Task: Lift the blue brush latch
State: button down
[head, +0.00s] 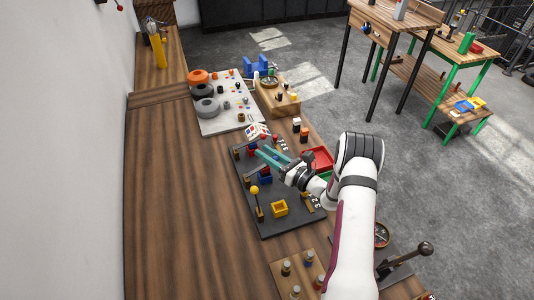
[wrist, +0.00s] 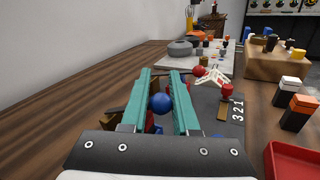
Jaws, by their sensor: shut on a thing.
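The blue brush latch shows as a round blue knob (wrist: 160,103) between my gripper's teal fingers in the wrist view. My gripper (head: 260,153) is shut on this knob, over the dark board (head: 293,221). The fingers hide most of the latch's arm and base. A blue box-shaped holder (head: 265,178) sits on the board just below the fingers in the head view. A yellow-knobbed latch (head: 254,190) stands upright at the board's left side, near a yellow open box (head: 279,208). A red knob (wrist: 199,71) lies beyond the fingers.
A red tray (head: 319,157) is right of the board. Black-orange and black-white blocks (wrist: 298,113) stand nearby. A pale panel with dark and orange rings (head: 207,108) lies beyond. The wooden bench (head: 175,200) is clear on the left.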

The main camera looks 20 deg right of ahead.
jog(key=shift+a+r+n, duration=0.1)
jog(key=shift+r+n, duration=0.05)
jog(key=shift+n, duration=0.15)
jog(key=a+r+n+g+h, duration=0.3)
jog(key=a+n+h, duration=0.1)
jog(key=a+n, duration=0.3)
jog(key=shift+s+a+r, duration=0.15)
jog(key=shift+a+r, duration=0.05)
jog(key=shift+a, duration=0.45)
dwell(0.4)
dwell(0.4)
jog(key=c, duration=1.1)
grip_release()
jog(key=o, duration=0.4)
jog(key=shift+r, duration=0.15)
